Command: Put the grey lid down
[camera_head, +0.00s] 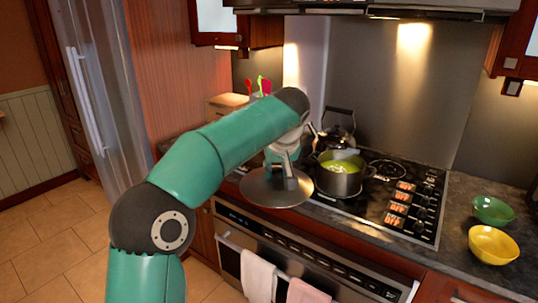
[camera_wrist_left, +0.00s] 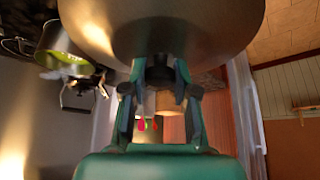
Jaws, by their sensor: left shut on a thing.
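The grey lid (camera_head: 262,190) is a wide round disc in the head view, held in the air in front of the counter's front edge, left of the pot. My left gripper (camera_head: 284,163) is above it, shut on its handle. In the left wrist view the lid (camera_wrist_left: 160,30) fills the top and my gripper's fingers (camera_wrist_left: 160,88) are below it. The grey pot (camera_head: 338,186) stands uncovered on the hob with green food inside; it also shows in the left wrist view (camera_wrist_left: 52,40). My right gripper is not in view.
A dark kettle (camera_head: 338,130) stands behind the pot. A green bowl (camera_head: 492,210) and a yellow bowl (camera_head: 493,245) sit on the counter at right. Towels (camera_head: 258,277) hang from the oven front below the lid.

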